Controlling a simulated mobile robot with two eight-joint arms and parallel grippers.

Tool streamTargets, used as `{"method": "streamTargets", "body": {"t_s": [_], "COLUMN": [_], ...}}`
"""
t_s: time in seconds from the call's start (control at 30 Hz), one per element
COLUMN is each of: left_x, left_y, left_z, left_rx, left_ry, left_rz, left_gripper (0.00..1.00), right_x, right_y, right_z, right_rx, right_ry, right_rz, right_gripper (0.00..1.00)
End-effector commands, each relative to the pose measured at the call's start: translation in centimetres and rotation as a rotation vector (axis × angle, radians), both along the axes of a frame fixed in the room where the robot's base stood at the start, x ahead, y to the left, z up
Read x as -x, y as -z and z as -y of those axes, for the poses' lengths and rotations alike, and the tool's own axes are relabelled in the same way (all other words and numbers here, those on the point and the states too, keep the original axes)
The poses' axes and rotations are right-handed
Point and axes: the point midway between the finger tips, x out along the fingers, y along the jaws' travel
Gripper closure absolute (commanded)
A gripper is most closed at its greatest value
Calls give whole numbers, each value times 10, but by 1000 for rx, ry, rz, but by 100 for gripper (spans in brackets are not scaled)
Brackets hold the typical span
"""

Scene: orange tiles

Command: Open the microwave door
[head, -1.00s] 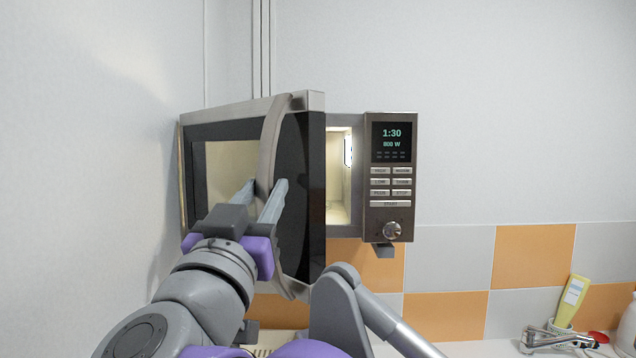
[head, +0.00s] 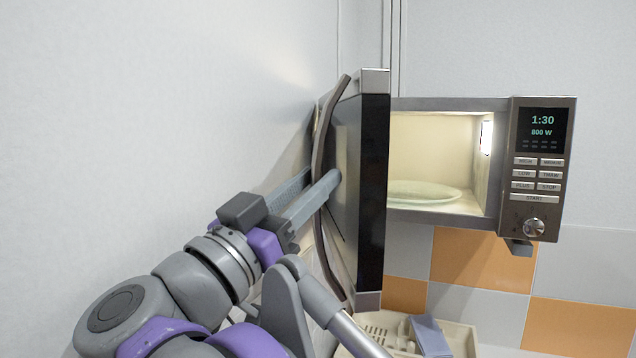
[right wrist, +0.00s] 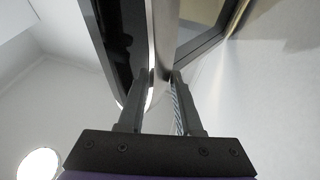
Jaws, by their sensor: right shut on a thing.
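The microwave (head: 545,190) is mounted on the wall at the right in the head view, with its inside lit and a glass turntable plate (head: 424,194) showing. Its door (head: 373,180) is swung wide open toward me and to the left, seen nearly edge-on. The curved door handle (head: 321,150) runs down the door's front. My right gripper (head: 322,184) has one finger on each side of the handle and is shut on it. In the right wrist view the handle (right wrist: 163,40) passes between the two fingertips (right wrist: 160,85). My left gripper is not in view.
A plain wall (head: 180,100) stands close on the left, near the door and my right arm. Below the microwave is a cream dish rack (head: 455,338). Orange and grey tiles (head: 580,325) cover the wall below right.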

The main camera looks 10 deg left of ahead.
Motion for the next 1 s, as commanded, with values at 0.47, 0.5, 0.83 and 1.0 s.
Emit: {"method": "streamTargets", "body": {"t_s": [0.47, 0.5, 0.83, 1.0], "left_x": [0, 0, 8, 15], "left_y": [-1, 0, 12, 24], "left_z": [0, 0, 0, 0], "left_rx": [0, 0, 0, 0], "left_ry": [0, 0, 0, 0], "left_rz": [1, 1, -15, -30], "left_gripper": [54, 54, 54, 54], "right_x": [-1, -1, 21, 51], "right_y": [-2, -2, 11, 26], "right_z": [0, 0, -11, -25], "right_rx": [3, 3, 2, 2], "right_ry": [-2, -2, -6, -7], "right_rz": [5, 4, 0, -1], "right_gripper": [35, 35, 35, 35]}}
